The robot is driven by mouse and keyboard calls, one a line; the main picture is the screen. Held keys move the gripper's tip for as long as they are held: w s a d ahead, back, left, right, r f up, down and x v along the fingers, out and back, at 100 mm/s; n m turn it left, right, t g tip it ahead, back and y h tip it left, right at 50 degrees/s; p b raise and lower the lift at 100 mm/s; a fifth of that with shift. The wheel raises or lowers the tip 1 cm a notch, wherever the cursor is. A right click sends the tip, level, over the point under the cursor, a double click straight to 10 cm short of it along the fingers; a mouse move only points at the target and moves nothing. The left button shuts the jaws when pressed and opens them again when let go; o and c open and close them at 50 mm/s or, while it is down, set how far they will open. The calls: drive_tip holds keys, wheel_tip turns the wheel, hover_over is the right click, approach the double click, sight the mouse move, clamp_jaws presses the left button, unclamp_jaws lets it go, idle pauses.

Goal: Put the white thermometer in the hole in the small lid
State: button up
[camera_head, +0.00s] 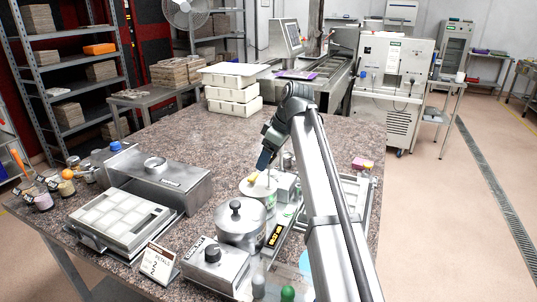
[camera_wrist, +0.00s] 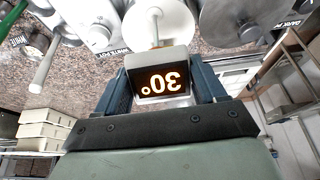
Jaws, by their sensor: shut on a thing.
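The thermometer (camera_wrist: 163,75) is a pale block with a lit orange display that reads 30°, upside down in the wrist view. My gripper (camera_wrist: 165,88) is shut on it, one blue finger on each side. A thin pale stem (camera_wrist: 155,27) runs from the block towards a round white lid (camera_wrist: 172,20). I cannot tell whether the stem's tip is in a hole, touching the lid or above it. In the head view my gripper (camera_head: 264,161) is over a white pot (camera_head: 266,191) with a yellow spot at its top; the hole is not visible.
A steel pot with a black knob (camera_head: 240,222) stands in front of the white pot. A steel box (camera_head: 172,184) and a mould tray (camera_head: 120,219) lie to the left. White stacked crates (camera_head: 234,92) stand at the back. The granite tabletop (camera_head: 205,125) is clear behind.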

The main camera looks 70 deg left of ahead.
sight(268, 186)
drive_tip(key=shift+f, duration=3.4)
drive_tip(key=o, duration=1.2)
drive_tip(key=shift+o, duration=0.2)
drive_tip(key=shift+r, duration=0.1)
drive_tip(key=shift+r, duration=3.4)
